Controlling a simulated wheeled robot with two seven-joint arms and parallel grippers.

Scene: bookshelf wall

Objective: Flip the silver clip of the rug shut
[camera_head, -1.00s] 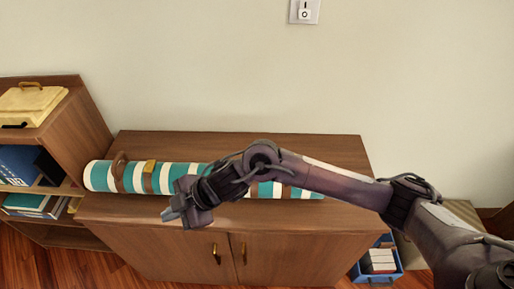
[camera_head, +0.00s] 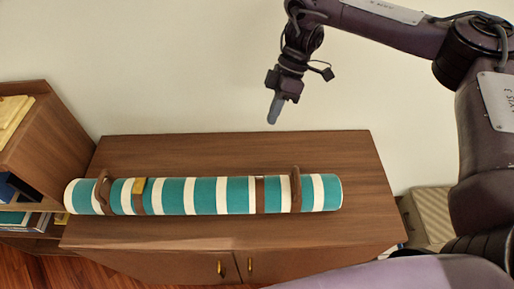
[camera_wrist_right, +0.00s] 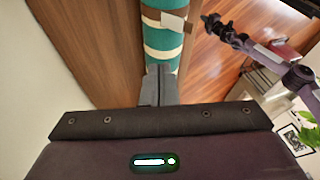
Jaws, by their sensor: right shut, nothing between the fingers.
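The rug (camera_head: 205,196) is a teal and white striped roll lying along the cabinet top. Brown straps go around it near both ends. A gold clip (camera_head: 139,187) sits on the left strap. At the right strap, a thin pale edge (camera_head: 259,177) looks like the silver clip; its angle is hard to tell. In the right wrist view a pale plate (camera_wrist_right: 172,22) sits at the strap. My right gripper (camera_head: 273,112) is shut and empty, pointing down, above and behind the rug. Its fingers (camera_wrist_right: 160,85) show in the right wrist view. My left gripper (camera_wrist_right: 210,22) seems visible there, too small to judge.
The wooden cabinet (camera_head: 240,152) has bare top behind and in front of the rug. A wall rises directly behind it. A taller shelf (camera_head: 50,130) stands at the left. A beige box (camera_head: 428,215) stands to the right of the cabinet.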

